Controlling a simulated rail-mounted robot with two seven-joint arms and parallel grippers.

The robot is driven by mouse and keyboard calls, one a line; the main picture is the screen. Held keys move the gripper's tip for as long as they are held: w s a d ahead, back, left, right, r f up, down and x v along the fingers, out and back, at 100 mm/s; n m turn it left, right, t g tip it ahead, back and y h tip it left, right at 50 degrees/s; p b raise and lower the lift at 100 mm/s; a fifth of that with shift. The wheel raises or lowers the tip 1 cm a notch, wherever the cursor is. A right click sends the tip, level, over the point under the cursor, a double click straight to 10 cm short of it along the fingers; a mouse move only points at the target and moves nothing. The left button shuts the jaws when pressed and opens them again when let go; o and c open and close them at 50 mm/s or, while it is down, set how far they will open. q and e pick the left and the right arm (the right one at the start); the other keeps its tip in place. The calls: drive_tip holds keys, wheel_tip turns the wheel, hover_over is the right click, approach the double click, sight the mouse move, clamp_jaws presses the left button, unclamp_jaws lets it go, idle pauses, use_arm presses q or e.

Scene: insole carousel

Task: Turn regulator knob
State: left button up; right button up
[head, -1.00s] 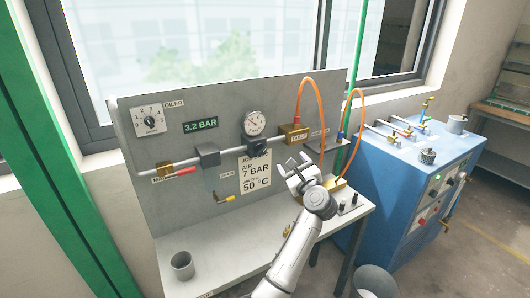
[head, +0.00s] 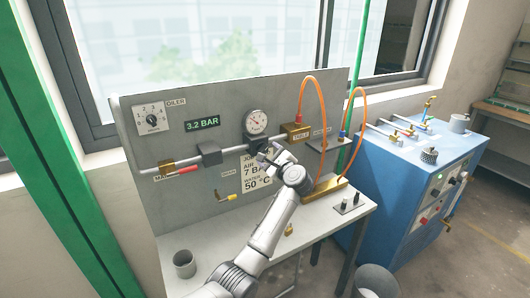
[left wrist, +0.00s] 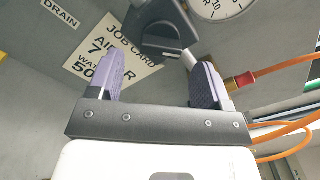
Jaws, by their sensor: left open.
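The black regulator knob (head: 256,142) sits under the round gauge (head: 256,122) on the grey panel. In the left wrist view the knob (left wrist: 165,40) lies just beyond and between my finger tips, with a pale mark on its front. My left gripper (head: 268,155) is open just below and in front of the knob. Its two purple-padded fingers (left wrist: 154,66) are spread with nothing between them; I cannot tell whether they touch the knob. The green display (head: 202,123) reads 3.2 BAR. My right gripper is not in view.
A pipe with a red-handled valve (head: 183,170) and a yellow-handled drain valve (head: 227,198) is left of my gripper. A brass block (head: 295,132) with an orange hose (head: 322,100) is to the right. A grey cup (head: 184,264) stands on the bench; a blue machine (head: 400,190) stands right.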

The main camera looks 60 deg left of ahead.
sight(265, 151)
use_arm(q)
drive_tip(key=shift+w+a, duration=0.1)
drive_tip(key=shift+a, duration=1.65)
drive_tip(key=shift+c, duration=0.3)
drive_tip(key=c, duration=0.9)
drive_tip(key=shift+o, duration=0.2)
